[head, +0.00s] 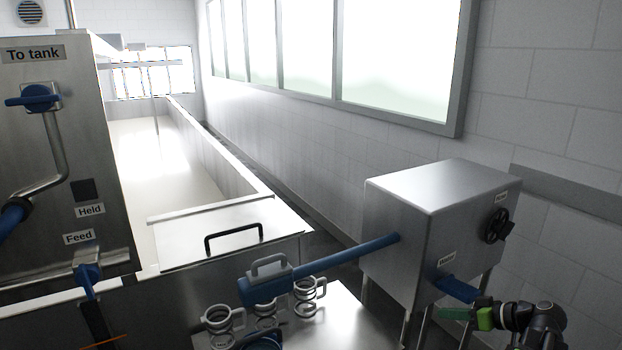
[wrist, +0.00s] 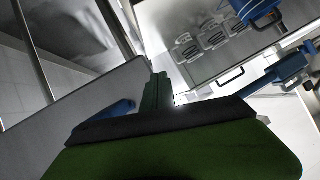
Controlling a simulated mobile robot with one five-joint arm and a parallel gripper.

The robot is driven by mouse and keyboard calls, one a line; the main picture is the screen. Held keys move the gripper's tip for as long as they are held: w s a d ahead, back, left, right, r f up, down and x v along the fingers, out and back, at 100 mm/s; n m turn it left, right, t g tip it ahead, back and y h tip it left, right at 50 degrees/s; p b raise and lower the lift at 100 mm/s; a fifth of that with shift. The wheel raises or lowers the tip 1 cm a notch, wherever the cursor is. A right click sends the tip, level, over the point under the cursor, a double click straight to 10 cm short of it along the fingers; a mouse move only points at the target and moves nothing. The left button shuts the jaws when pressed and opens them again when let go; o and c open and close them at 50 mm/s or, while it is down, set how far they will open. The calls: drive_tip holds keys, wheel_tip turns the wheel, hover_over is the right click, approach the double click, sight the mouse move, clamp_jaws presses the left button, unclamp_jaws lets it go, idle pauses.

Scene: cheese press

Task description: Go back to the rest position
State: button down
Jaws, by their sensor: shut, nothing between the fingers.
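My gripper (head: 452,314) is at the lower right of the head view, with its green fingers pointing left. It is shut and empty. It is just below a blue lever (head: 457,288) on the front of a steel box (head: 400,240); I cannot tell whether they touch. In the wrist view my gripper (wrist: 157,92) fills the lower middle, its green fingers together. A blue part (wrist: 115,109) shows to the left of the fingers. No marker for the rest position shows.
The steel box also bears a black handwheel (head: 498,226) and a long blue bar (head: 350,256). A panel (head: 60,170) with blue valves is at left, before a long vat (head: 225,165).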

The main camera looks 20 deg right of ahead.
drive_tip(key=w+a+f+g+h+p, duration=0.1)
drive_tip(key=a+g+h+p, duration=0.1)
drive_tip(key=a, duration=1)
drive_tip(key=w+a+f+m+g+h+p, duration=0.1)
drive_tip(key=a+g, duration=0.4)
drive_tip(key=a, duration=0.8)
drive_tip(key=w+a+f+m+g+h+p, duration=0.1)
drive_tip(key=w+a+f+g+h+p, duration=0.1)
drive_tip(key=a, duration=1)
drive_tip(key=shift+w+a+g+h+p, duration=0.2)
drive_tip(key=shift+w+g+h+p, duration=0.35)
drive_tip(key=shift+p, duration=0.45)
drive_tip(key=shift+d, duration=0.1)
